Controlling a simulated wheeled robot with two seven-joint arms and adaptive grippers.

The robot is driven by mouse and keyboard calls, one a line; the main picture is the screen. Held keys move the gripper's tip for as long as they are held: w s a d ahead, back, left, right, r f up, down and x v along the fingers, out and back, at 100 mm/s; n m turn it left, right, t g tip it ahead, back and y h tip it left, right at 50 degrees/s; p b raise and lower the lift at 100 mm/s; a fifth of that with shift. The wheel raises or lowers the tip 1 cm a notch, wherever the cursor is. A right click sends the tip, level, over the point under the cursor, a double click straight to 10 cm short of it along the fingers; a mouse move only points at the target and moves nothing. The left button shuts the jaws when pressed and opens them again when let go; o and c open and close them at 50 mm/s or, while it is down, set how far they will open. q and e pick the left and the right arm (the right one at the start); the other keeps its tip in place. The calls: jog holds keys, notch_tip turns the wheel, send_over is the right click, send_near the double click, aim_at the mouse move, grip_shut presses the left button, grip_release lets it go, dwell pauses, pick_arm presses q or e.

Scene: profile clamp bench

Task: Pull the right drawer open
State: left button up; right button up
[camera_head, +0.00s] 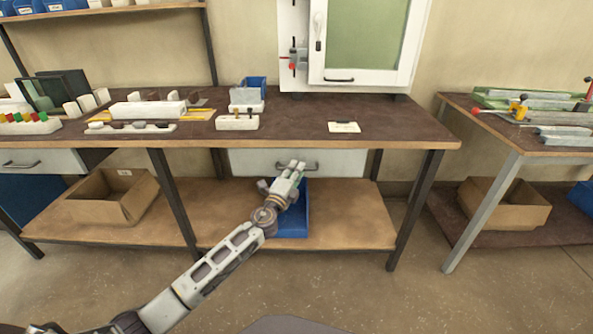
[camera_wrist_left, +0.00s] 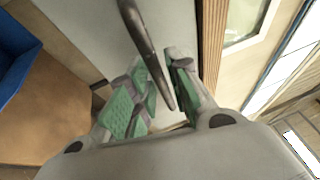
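The right drawer (camera_head: 345,163) is a white front under the dark bench top and looks shut. Its dark bar handle (camera_head: 312,167) is partly covered by my left gripper (camera_head: 293,167). In the left wrist view the drawer front (camera_wrist_left: 85,25) is close, and the handle (camera_wrist_left: 148,50) runs between the green-padded fingers of my left gripper (camera_wrist_left: 160,78). The fingers are apart on either side of the handle, with a gap that seems to remain. Whether a pad touches it I cannot tell. My right gripper is not in view.
A blue bin (camera_head: 294,222) stands on the lower shelf (camera_head: 345,228) below the drawer. The bench top (camera_head: 390,128) overhangs just above the gripper. A cardboard box (camera_head: 112,196) is on the shelf at left. Another white drawer (camera_head: 50,160) is at far left.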

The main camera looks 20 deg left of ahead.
pick_arm(q)
jog(key=shift+w+d+r, duration=0.1)
jog(key=shift+w, duration=0.2)
grip_shut()
jog(key=shift+s, duration=0.1)
dwell(0.4)
